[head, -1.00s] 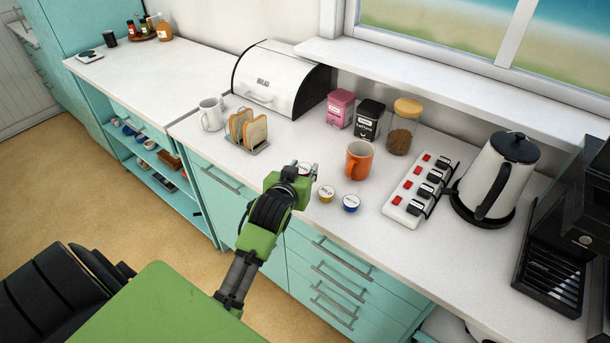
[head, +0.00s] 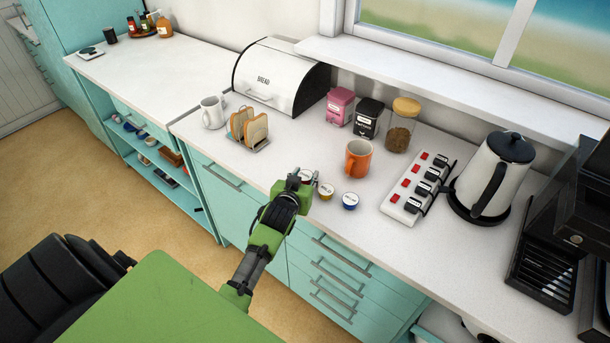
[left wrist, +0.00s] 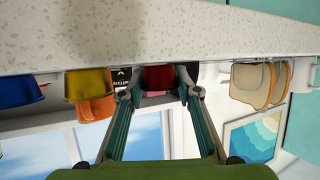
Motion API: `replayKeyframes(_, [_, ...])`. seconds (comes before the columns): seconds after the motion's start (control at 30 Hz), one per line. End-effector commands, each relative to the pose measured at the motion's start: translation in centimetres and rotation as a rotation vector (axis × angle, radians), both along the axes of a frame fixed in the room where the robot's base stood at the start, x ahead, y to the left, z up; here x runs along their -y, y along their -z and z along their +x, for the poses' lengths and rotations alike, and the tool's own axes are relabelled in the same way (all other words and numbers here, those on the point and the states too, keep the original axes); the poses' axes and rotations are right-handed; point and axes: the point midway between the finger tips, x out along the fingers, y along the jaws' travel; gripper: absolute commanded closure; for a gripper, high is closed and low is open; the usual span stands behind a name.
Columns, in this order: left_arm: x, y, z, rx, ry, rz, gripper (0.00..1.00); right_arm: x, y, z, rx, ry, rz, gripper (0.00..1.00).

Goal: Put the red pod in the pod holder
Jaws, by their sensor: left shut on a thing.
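My left gripper (head: 304,177) is at the front part of the white counter. In the left wrist view, which is upside down, my left gripper (left wrist: 158,88) is shut on the red pod (left wrist: 158,78), with a finger on each side. In the head view the fingers largely hide this pod. The yellow pod (head: 326,190) and the blue pod (head: 350,200) stand to its right on the counter. I cannot tell whether the red pod touches the counter. I cannot make out a pod holder. My right gripper is out of view.
An orange mug (head: 358,160) stands behind the pods. A toast rack (head: 262,147) stands behind left. A power strip (head: 393,207), a kettle (head: 490,175) and a black coffee machine (head: 530,275) are to the right. The counter's front strip right of the blue pod is clear.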

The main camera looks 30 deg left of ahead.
Motion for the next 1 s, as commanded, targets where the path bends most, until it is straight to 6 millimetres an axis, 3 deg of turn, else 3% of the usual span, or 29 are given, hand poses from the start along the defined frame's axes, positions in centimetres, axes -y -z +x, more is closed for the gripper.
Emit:
replayKeyframes(0.07, [0.0, 0.4, 0.0, -0.001, 0.000, 0.000, 0.78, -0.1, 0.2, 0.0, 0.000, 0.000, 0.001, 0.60])
replayKeyframes(0.1, [0.0, 0.3, 0.0, 0.000, 0.000, 0.000, 0.61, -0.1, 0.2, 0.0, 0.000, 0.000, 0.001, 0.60])
replayKeyframes(0.13, [0.0, 0.2, 0.0, 0.000, 0.000, 0.000, 0.53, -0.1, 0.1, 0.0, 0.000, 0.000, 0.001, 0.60])
replayKeyframes(0.17, [0.0, 0.2, 0.0, 0.000, 0.000, 0.000, 0.52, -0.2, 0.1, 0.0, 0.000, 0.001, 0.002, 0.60])
replayKeyframes(0.63, [0.0, 0.6, -0.1, 0.001, 0.000, 0.000, 0.52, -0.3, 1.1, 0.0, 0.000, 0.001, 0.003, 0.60])
replayKeyframes(1.0, [1.6, -1.6, -5.9, 0.000, 0.000, 0.000, 0.52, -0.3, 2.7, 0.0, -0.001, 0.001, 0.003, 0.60])
